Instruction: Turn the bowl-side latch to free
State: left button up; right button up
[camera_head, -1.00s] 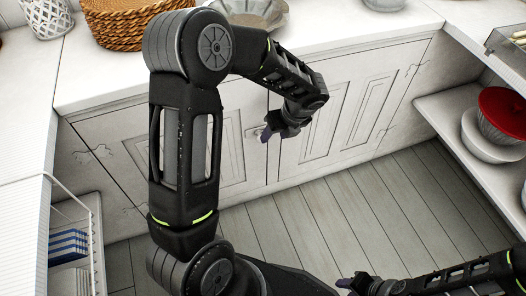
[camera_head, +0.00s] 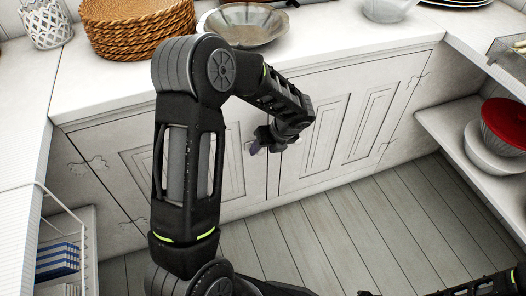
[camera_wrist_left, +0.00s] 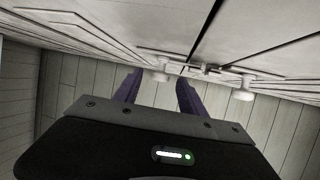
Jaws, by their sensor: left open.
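My left gripper (camera_head: 262,142) is in front of the white cabinet doors below the counter, near the seam between two doors. In the left wrist view its purple fingers (camera_wrist_left: 158,84) are apart, with nothing held. A pale round knob (camera_wrist_left: 160,74) shows beyond and between the fingertips; I cannot tell whether they touch it. A second pale knob (camera_wrist_left: 243,93) is to the right. A small latch-like fitting (camera_wrist_left: 206,70) sits at the door seam between the knobs; its setting is unclear. In the head view my gripper hides this hardware. A metal bowl (camera_head: 243,25) stands on the counter above.
Wicker baskets (camera_head: 138,28) and a glass bowl (camera_head: 388,9) stand on the counter (camera_head: 330,35). An open shelf at right holds a red bowl (camera_head: 508,122) and a white bowl (camera_head: 490,150). A wire rack (camera_head: 75,215) is at left. The wooden floor (camera_head: 335,235) is clear.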

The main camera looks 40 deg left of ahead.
pick_arm(q)
jog(key=shift+a+f, duration=0.3)
jog(key=shift+f, duration=0.2)
grip_shut()
dwell(0.3)
